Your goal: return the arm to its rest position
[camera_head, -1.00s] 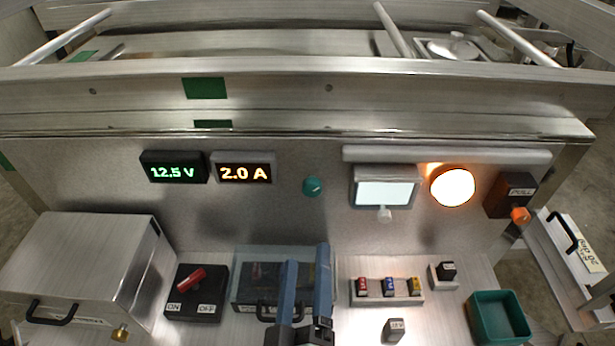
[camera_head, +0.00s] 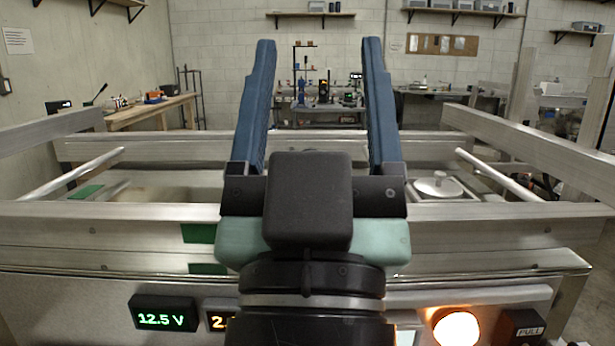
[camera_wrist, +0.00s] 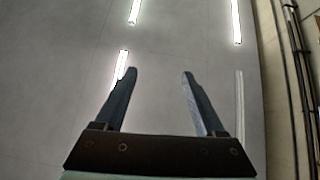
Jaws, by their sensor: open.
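My gripper (camera_head: 318,105) stands upright in the middle of the head view, raised in front of the trailer. Its two blue fingers are spread wide and point up, with nothing between them. In the wrist view my gripper (camera_wrist: 158,75) is also open and empty. My arm hides the middle of the trailer's panel.
The aluminium trailer (camera_head: 120,215) spans the view. A voltage display (camera_head: 163,314) reading 12.5 V and a lit orange lamp (camera_head: 456,329) show low down. A wooden workbench (camera_head: 150,112) stands at left, and shelves line the back wall. The air around the fingers looks clear.

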